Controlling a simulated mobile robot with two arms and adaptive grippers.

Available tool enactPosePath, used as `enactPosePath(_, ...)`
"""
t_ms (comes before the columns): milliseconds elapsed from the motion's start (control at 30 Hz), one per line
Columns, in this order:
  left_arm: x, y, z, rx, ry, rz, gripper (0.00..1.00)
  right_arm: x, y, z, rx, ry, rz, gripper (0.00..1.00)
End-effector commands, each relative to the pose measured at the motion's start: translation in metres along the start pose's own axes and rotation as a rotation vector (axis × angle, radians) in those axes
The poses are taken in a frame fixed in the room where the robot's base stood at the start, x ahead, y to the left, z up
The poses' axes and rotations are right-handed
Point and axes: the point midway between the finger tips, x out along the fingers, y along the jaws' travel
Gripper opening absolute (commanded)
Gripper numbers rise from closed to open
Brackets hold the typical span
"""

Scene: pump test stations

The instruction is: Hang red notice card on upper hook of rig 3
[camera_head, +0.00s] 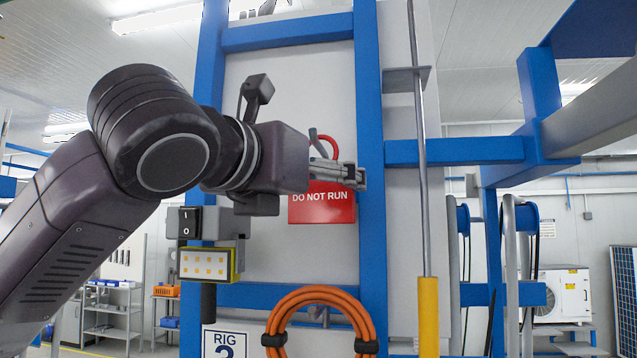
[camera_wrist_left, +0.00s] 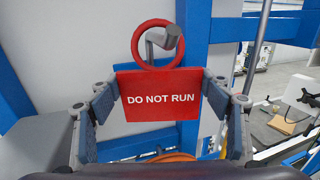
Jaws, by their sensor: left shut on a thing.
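The red notice card (camera_head: 321,208), reading DO NOT RUN, is upright in front of the rig's pale panel. My left gripper (camera_head: 338,174) is shut on it. In the left wrist view, the fingers (camera_wrist_left: 158,100) are at the side edges of the card (camera_wrist_left: 158,112). The card's red ring (camera_wrist_left: 136,48) stands above it. The grey upper hook (camera_wrist_left: 166,42) shows inside the ring's outline and overlaps its right side. The hook (camera_head: 313,134) also shows beside the ring in the head view. I cannot tell whether the ring rests on it. My right gripper is out of view.
A blue frame post (camera_head: 369,120) stands close to the right of my gripper. An orange hose coil (camera_head: 318,291) hangs below the card. A switch box (camera_head: 197,222) and a yellow-edged lamp panel (camera_head: 206,265) are at the left. The rig sign (camera_head: 224,342) is cut off.

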Motion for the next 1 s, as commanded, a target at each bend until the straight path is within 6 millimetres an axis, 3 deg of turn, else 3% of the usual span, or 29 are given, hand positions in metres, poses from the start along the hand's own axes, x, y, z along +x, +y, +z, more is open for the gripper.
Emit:
enactPosePath(200, 0.000, 0.000, 0.000, 0.000, -0.001, 0.000, 0.47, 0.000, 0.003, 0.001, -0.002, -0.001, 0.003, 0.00)
enactPosePath(233, 0.000, 0.000, 0.000, 0.000, -0.001, 0.000, 0.73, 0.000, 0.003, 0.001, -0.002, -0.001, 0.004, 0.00)
enactPosePath(400, 0.000, 0.000, 0.000, 0.000, -0.001, 0.000, 0.92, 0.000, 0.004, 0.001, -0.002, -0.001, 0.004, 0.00)
enactPosePath(767, -0.004, 0.000, 0.001, 0.000, -0.001, 0.000, 0.92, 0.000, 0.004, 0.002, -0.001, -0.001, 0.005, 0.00)
enactPosePath(1000, -0.045, 0.001, 0.002, 0.003, -0.006, 0.001, 0.92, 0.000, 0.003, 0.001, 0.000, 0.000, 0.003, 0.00)
